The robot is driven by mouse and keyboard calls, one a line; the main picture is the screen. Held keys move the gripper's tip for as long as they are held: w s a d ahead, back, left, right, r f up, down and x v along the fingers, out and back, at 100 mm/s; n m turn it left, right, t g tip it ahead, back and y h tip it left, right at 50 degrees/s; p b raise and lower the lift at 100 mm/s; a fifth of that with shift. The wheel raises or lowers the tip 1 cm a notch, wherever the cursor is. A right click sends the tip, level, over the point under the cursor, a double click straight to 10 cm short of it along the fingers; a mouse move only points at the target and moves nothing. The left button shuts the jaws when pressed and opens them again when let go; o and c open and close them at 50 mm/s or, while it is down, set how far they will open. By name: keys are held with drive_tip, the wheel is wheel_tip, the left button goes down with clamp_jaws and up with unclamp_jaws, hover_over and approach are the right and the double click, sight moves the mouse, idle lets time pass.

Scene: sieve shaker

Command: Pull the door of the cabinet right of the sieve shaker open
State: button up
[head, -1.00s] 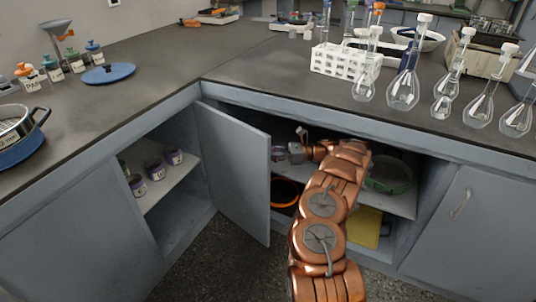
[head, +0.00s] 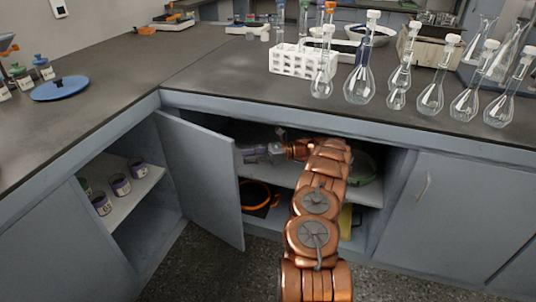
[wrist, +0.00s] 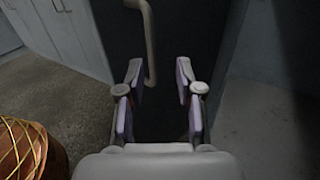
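The grey cabinet door (head: 200,185) in the middle of the head view stands partly open, its free edge swung out over the floor. The face turned to the head camera shows no handle. My gripper (head: 248,154) is just right of that free edge, at the cabinet opening. In the wrist view my gripper (wrist: 160,92) is open, with nothing seen between its fingers. A light vertical handle (wrist: 149,40) on a dark panel (wrist: 195,45) lies ahead, close to the left finger; contact cannot be told. The sieve shaker is not clearly identifiable in the current views.
Glass flasks (head: 360,85) and a white rack (head: 300,62) stand on the counter (head: 220,75) above. A shelf with jars (head: 122,186) lies left of the door. An orange-rimmed pan (head: 258,196) is inside the cabinet. A closed door with a handle (head: 423,187) is at right.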

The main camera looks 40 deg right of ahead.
drive_tip(key=v, duration=0.6)
drive_tip(key=shift+s+d, duration=0.2)
drive_tip(key=shift+d, duration=0.1)
idle(1.0)
